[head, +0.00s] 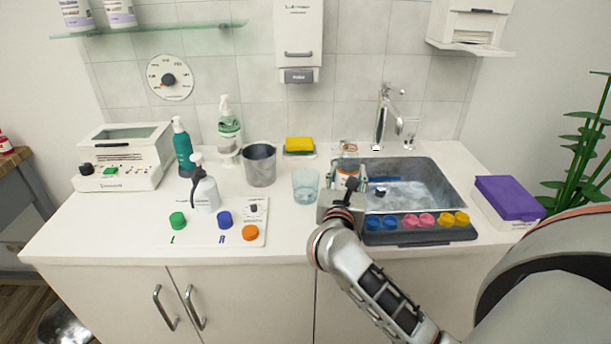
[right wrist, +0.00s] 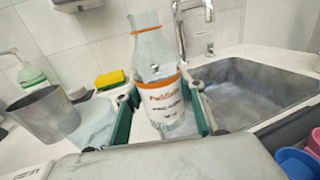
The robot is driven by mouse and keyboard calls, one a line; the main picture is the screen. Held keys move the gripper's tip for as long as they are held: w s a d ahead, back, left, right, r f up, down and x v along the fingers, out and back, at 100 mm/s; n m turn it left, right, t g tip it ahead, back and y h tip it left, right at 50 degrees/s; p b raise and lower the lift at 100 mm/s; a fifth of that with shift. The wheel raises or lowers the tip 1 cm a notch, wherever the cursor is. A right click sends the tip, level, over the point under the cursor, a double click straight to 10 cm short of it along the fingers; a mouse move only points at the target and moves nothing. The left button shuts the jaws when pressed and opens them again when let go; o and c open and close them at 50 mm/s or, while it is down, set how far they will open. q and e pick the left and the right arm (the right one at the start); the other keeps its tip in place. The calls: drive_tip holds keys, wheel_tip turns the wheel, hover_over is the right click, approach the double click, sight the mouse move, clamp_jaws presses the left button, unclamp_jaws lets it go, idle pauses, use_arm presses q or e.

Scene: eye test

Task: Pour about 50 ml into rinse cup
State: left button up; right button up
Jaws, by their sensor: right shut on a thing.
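My right gripper (head: 342,193) is shut on a clear bottle (head: 348,163) at the sink's left edge. In the right wrist view the bottle (right wrist: 158,60) has an orange-edged white label and an orange ring at its neck, and stands between the green finger pads. It looks about upright; I cannot tell whether its base touches the counter. A translucent bluish cup (head: 306,188), likely the rinse cup, stands on the counter left of the gripper. It shows partly behind the left finger in the right wrist view (right wrist: 97,118). My left gripper is out of view.
A grey tumbler (head: 259,168) stands left of the cup, with a yellow sponge (head: 299,145) behind. The sink (head: 420,185) and a tray of coloured pots (head: 420,236) lie to the right. Dispenser bottles and a white panel with knobs (head: 200,237) fill the left.

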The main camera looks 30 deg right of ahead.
use_arm(q)
drive_tip(key=shift+s+f, duration=0.1)
drive_tip(key=shift+s, duration=0.05)
idle(1.8)
drive_tip(key=shift+s+f, duration=0.15)
drive_tip(key=shift+s, duration=0.1)
use_arm(e)
drive_tip(key=shift+r, duration=0.1)
